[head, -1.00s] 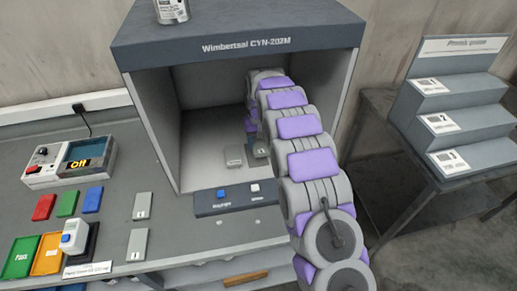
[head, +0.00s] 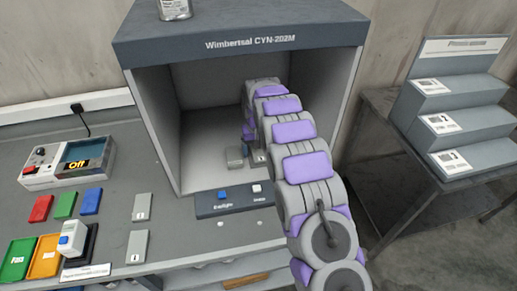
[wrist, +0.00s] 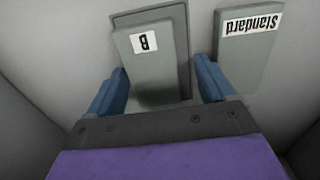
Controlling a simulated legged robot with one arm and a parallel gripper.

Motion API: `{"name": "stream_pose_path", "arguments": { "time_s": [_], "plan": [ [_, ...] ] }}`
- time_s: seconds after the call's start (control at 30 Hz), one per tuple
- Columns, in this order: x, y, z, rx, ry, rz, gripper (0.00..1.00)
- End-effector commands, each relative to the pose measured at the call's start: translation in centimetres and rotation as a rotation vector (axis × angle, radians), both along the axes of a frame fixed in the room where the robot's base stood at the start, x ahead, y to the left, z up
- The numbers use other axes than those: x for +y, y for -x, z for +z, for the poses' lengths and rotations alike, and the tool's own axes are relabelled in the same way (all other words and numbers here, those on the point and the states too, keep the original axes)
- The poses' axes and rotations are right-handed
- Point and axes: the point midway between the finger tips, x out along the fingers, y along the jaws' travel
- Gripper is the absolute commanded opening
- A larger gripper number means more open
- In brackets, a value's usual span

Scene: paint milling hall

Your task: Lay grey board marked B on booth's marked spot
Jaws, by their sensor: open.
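The grey board marked B (wrist: 152,75) lies between my gripper's blue fingers in the wrist view. It covers most of a darker grey rectangle (wrist: 184,50), the marked spot, whose strips show along its far and right sides. The board sits slightly askew on it; I cannot tell whether it lies flat. My gripper (wrist: 160,90) is open, with a gap at the right finger and the left finger close to the board.
A grey board marked Standard (wrist: 248,50) lies right of board B in the wrist view, close to the right finger. Booth walls stand on both sides. A button panel (head: 235,197) fronts the booth. Two more grey boards (head: 142,207) (head: 138,246) lie on the bench.

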Motion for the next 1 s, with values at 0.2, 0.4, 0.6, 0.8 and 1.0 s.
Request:
{"name": "stream_pose_path", "arguments": {
  "time_s": [0.2, 0.4, 0.6, 0.8, 1.0],
  "plan": [
    [-0.2, 0.0, 0.1, 0.000, -0.002, 0.000, 0.83],
    [-0.4, 0.0, 0.7, -0.002, -0.005, -0.001, 0.83],
    [-0.1, -0.1, 3.2, -0.006, -0.003, 0.000, 0.83],
    [-0.1, 0.0, 6.3, -0.003, -0.001, 0.000, 0.83],
    [-0.2, -0.1, 7.7, -0.001, -0.002, -0.001, 0.83]
  ]
}}
